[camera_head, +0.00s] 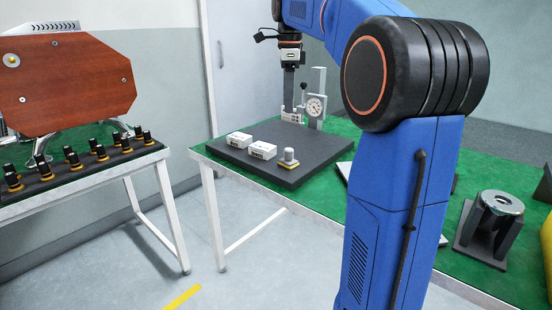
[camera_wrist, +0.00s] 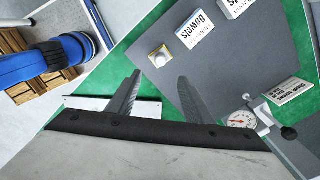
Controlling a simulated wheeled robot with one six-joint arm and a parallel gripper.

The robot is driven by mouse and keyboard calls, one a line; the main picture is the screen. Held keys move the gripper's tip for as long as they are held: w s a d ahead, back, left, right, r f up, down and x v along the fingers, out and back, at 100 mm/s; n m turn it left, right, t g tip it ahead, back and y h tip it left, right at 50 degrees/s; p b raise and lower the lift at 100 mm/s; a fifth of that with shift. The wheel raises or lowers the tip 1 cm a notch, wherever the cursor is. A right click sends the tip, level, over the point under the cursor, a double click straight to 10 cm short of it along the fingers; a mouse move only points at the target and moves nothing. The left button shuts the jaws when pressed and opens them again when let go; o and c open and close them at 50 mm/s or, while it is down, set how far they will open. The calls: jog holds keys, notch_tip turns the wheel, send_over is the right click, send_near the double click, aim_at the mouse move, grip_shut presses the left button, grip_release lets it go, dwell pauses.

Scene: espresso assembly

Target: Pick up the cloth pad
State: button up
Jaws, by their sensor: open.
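I cannot make out a cloth pad for certain in either view. A small grey round-topped piece with a yellowish square base (camera_head: 289,158) stands near the front right edge of the dark board; it also shows in the wrist view (camera_wrist: 160,57), beyond my fingertips. Whether its base is cloth, I cannot tell. My gripper (camera_wrist: 159,78) is open, with nothing visible between its fingers. In the head view my gripper (camera_head: 289,85) points down over the far part of the board, near the dial gauge.
The dark board (camera_head: 305,172) lies on a green-topped table. White boxes (camera_head: 239,139) (camera_head: 262,150) and a dial gauge (camera_head: 316,106) stand on it. A grey ring stand (camera_head: 495,222) is at right. A side table at left carries several black knobs and a wood-panelled machine (camera_head: 65,82).

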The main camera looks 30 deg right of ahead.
send_near(289, 149)
jog(key=f, duration=0.5)
jog(key=shift+w+a, duration=0.15)
jog(key=shift+a, duration=0.2)
jog(key=shift+d+f, duration=0.15)
jog(key=shift+f, duration=1.25)
jog(key=shift+d+f, duration=0.15)
jog(key=shift+f, duration=1.25)
jog(key=c, duration=1.1)
